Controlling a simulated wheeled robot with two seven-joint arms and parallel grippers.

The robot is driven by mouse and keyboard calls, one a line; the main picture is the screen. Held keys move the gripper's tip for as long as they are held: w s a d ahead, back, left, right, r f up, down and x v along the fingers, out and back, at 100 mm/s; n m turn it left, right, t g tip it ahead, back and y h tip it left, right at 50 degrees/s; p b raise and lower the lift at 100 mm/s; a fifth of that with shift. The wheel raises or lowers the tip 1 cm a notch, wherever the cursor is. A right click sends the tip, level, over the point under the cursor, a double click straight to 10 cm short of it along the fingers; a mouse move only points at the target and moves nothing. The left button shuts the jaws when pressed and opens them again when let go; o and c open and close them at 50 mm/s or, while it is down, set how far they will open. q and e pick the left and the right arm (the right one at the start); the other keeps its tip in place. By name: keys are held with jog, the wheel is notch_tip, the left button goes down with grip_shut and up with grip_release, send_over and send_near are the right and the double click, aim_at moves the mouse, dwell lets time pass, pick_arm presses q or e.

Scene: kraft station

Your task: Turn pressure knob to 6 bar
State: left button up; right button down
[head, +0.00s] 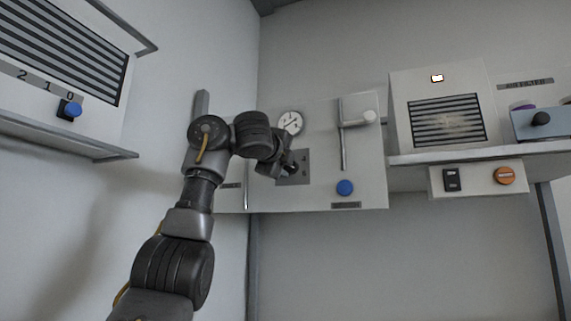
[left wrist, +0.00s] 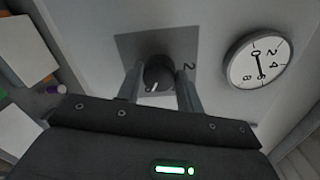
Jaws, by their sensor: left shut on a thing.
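The pressure knob (left wrist: 158,70) is dark and round, with a small white mark on its rim. It sits on a grey square plate (head: 283,181), with a numeral 2 beside it in the left wrist view. My left gripper (head: 288,168) is at the knob, and its two fingers are shut on the knob's sides. In the head view the gripper hides most of the knob. The round white pressure gauge (left wrist: 258,60) is right of the knob in the left wrist view. Its dark needle seems to lie toward the 6, but I cannot read it exactly. The gauge also shows in the head view (head: 290,122). My right gripper is not in view.
A slatted box (head: 398,90) stands on a shelf to the right. Another slatted unit (head: 100,38) is at the left.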

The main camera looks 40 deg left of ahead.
pick_arm(q)
jog(key=o, duration=1)
